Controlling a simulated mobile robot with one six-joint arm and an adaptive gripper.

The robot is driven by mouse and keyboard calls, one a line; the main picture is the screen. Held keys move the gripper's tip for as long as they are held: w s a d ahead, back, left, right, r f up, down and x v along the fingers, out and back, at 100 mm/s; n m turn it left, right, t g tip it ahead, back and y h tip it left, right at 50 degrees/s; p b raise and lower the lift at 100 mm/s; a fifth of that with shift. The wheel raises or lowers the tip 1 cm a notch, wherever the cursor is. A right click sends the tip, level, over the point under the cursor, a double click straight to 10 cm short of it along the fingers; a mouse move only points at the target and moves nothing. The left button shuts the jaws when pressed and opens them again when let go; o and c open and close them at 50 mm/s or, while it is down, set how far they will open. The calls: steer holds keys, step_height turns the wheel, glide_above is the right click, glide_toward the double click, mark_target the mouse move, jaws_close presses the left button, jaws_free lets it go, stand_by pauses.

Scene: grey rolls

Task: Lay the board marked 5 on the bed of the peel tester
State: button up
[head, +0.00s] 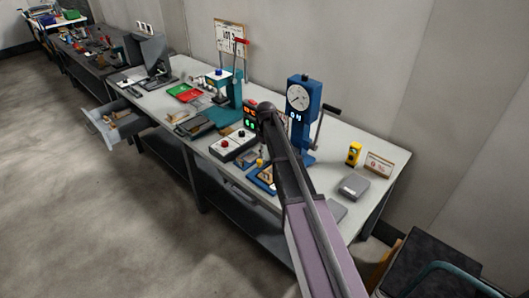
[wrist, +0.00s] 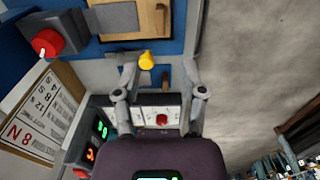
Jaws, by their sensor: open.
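My gripper (wrist: 160,72) is open and empty in the wrist view, its two fingers spread over the bench. A yellow knob (wrist: 146,60) shows between the fingertips. Beyond them is a blue base (wrist: 184,25) with a tan wooden piece (wrist: 150,18) and a grey bar on it; it also shows beside my arm in the head view (head: 262,178). I cannot tell for sure whether this is the peel tester's bed. No board with a readable 5 shows in either view. In the head view my arm hides the gripper and part of the bench.
A tall blue gauge stand (head: 301,110) and a teal press (head: 228,95) stand on the white bench. A control box with knobs (head: 233,144), a grey box (head: 354,186) and a yellow device (head: 354,153) are nearby. An open drawer (head: 118,124) juts out left. The floor is clear.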

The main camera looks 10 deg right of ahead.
stand_by(0.4)
steer(key=s+m, duration=0.7)
steer(key=s, duration=2.2)
steer(key=shift+a, duration=0.25)
steer(key=shift+s, duration=0.1)
